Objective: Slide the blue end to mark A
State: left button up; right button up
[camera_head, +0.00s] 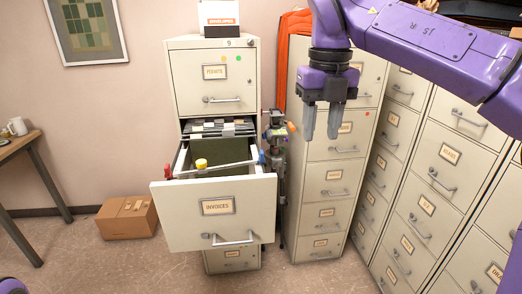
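The third-tier drawer (215,208) labelled INVOICES is pulled out of the left filing cabinet. A thin pale bar (228,166) lies across its open top. The bar has a red end (168,171) at the left and a small blue end (262,158) at the right rim. A yellow knob (201,163) stands near the bar's left part. I cannot make out a mark A. My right gripper (321,122) hangs fingers down, empty, with a gap between its fingers. It is in front of the neighbouring cabinet, right of and above the blue end. My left gripper is not visible.
Green folders (222,152) sit in the drawer. A slender grey object (276,150) with coloured parts stands in the gap between the cabinets, close to the blue end. More cabinets (430,185) line the right. A cardboard box (127,217) and table (20,145) are at left.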

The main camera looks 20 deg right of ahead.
aim_at(261, 159)
jog(key=i, duration=1)
